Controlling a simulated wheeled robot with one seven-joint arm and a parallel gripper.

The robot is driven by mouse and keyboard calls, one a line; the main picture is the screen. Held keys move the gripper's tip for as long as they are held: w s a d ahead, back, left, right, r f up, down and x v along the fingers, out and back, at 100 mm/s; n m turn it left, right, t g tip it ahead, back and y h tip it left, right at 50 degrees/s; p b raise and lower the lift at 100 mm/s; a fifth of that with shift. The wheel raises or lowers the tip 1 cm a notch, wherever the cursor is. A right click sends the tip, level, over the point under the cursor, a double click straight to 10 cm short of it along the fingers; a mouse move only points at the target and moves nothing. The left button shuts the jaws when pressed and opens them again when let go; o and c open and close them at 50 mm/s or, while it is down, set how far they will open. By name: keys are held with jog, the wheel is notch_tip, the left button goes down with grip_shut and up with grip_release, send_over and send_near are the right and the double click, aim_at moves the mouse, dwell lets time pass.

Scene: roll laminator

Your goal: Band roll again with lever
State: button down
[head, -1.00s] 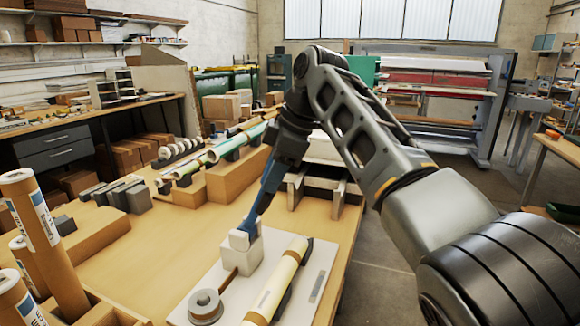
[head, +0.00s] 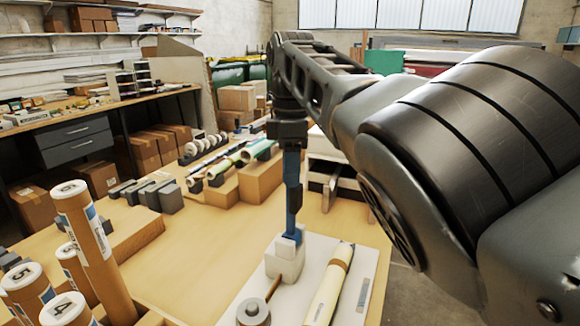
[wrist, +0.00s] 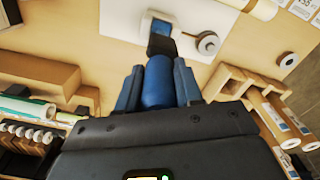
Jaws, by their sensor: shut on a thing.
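My gripper (head: 291,168) points down with its blue fingers shut on the lever (head: 292,222). In the wrist view the gripper (wrist: 157,90) has the lever's thick blue handle (wrist: 157,78) between its fingers. The lever stands nearly upright in the head view, its lower end at a white block (head: 284,266). The block stands on a white board (head: 366,285). A cream roll (head: 329,287) lies on the board right of the block. A grey spool (head: 253,312) sits in front of the block.
Numbered cardboard tubes (head: 84,225) stand in a wooden holder at the left front. Coloured rolls (head: 245,155) lie on wooden blocks at the back of the table (head: 200,255). Grey blocks (head: 148,192) stand at left. The tabletop left of the board is largely clear.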

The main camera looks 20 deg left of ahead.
jog(key=shift+s+f, duration=0.1)
jog(key=shift+f, duration=0.05)
jog(key=c, duration=0.7)
grip_release()
jog(key=shift+c, duration=0.2)
